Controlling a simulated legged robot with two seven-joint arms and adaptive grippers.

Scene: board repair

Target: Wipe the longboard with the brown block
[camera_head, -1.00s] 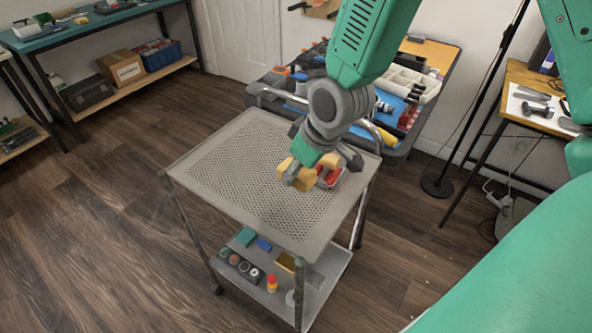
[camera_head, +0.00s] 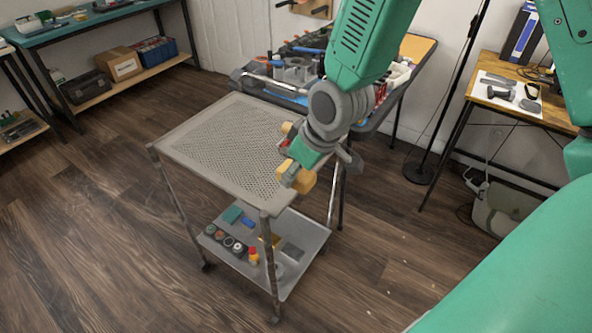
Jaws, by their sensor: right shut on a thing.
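My right gripper (camera_head: 297,173) is shut on a tan-brown block (camera_head: 303,180). It holds the block at the right edge of the mesh-topped cart; I cannot tell how high above the top it is. The gripper's fingers and wrist hide part of the block. No longboard can be made out in this view. My left gripper is not in view.
The cart top (camera_head: 215,150) is mostly bare. Its lower shelf (camera_head: 290,275) carries small jars and blocks. A cluttered tool table (camera_head: 420,50) stands behind, a wooden table (camera_head: 555,115) at right and a teal bench (camera_head: 90,22) at back left. The floor is open at left and front.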

